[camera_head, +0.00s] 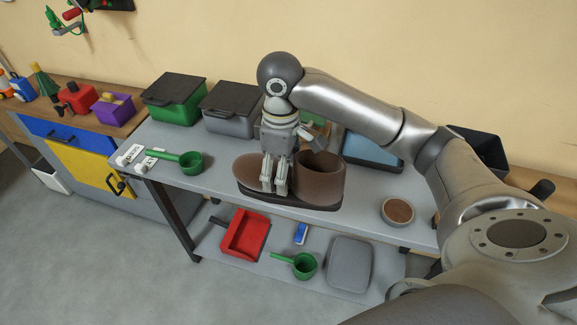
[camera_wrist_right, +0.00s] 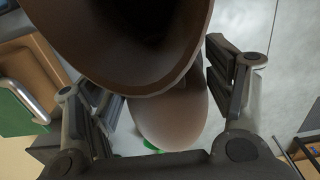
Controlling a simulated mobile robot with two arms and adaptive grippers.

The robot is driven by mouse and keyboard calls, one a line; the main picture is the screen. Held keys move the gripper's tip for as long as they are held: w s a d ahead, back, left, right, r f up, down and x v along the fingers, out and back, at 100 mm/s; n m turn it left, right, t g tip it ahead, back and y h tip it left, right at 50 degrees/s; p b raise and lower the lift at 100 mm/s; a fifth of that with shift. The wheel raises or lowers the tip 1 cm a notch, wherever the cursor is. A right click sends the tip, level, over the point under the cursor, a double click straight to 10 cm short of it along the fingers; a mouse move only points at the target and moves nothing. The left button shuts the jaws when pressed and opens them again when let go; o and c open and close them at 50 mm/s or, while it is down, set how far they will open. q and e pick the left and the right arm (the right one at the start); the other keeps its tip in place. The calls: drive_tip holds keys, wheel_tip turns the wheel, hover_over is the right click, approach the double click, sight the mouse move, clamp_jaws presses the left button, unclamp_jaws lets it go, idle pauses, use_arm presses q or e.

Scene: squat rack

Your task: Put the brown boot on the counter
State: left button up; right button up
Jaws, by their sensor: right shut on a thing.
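The brown boot (camera_head: 322,178) is at the front edge of the grey counter (camera_head: 222,183), its toe to the left and its open shaft to the right. I cannot tell whether its dark sole rests on the counter or hangs slightly above it. My right gripper (camera_head: 274,188) comes down from above and is shut on the boot at its middle. In the right wrist view the boot's opening (camera_wrist_right: 125,40) fills the top, with the rounded toe (camera_wrist_right: 170,118) between the fingers of my right gripper (camera_wrist_right: 165,95). My left gripper is not in view.
A green scoop (camera_head: 190,161) lies left of the boot and a round bowl (camera_head: 397,211) stands to its right. Green (camera_head: 173,98) and grey (camera_head: 232,108) lidded bins stand behind. A red dustpan (camera_head: 245,232) and a grey case (camera_head: 349,263) lie on the lower shelf.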

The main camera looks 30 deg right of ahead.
drive_tip(key=w+d+f+p, duration=0.1)
drive_tip(key=w+d+f, duration=0.1)
drive_tip(key=d+f, duration=0.1)
drive_tip(key=w+d+f+p, duration=0.1)
drive_tip(key=w+d+f, duration=0.1)
drive_tip(key=f, duration=0.2)
drive_tip(key=w+d+f+p, duration=0.1)
drive_tip(key=w+d+f, duration=0.2)
drive_tip(key=f, duration=0.1)
drive_tip(key=shift+d+f, duration=0.15)
drive_tip(key=shift+d, duration=0.2)
drive_tip(key=shift+f, duration=0.15)
drive_tip(key=shift+f, duration=0.15)
drive_tip(key=o, duration=1.3)
drive_tip(key=shift+o, duration=0.2)
